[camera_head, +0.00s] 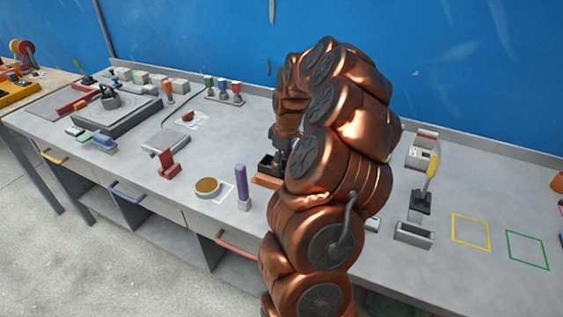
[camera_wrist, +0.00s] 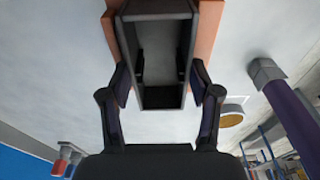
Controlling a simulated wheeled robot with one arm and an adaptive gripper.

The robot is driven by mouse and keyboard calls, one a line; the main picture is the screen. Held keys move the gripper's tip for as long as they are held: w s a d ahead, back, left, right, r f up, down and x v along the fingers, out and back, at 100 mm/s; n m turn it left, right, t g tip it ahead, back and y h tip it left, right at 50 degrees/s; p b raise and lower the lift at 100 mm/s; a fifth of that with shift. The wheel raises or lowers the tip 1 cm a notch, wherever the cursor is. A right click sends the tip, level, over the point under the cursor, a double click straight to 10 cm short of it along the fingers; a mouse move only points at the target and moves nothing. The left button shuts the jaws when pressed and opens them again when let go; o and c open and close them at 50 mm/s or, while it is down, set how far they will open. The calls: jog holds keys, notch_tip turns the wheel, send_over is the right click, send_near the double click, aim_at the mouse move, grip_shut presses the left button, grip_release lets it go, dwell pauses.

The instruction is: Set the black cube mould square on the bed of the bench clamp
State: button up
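The black cube mould (camera_wrist: 162,102) is an open-topped dark box in the wrist view, between the two fingers of my gripper (camera_wrist: 160,88). The finger pads lie against its left and right outer sides, so the gripper looks shut on it. An orange-brown base (camera_wrist: 208,30) shows on both sides of the mould. In the head view the mould (camera_head: 267,165) is at or just above this base, partly behind my arm; any gap below cannot be told. A yellow-handled clamp (camera_head: 421,202) stands right of my arm, apparently the bench clamp, with a grey channel-shaped bed (camera_head: 413,234) before it.
A purple post (camera_head: 242,188) and a round tan-topped dish (camera_head: 207,187) stand left of the mould. A red holder (camera_head: 169,165) is farther left. Yellow (camera_head: 471,232) and green (camera_head: 527,250) outlines mark clear bench at right. My arm hides the bench's middle.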

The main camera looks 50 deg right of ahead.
jog(key=o, duration=0.5)
jog(key=shift+c, duration=0.2)
jog(key=shift+r, duration=0.1)
notch_tip(320, 180, up, 12)
jog(key=s+b, duration=0.1)
jog(key=b, duration=0.1)
jog(key=shift+s+d, duration=0.2)
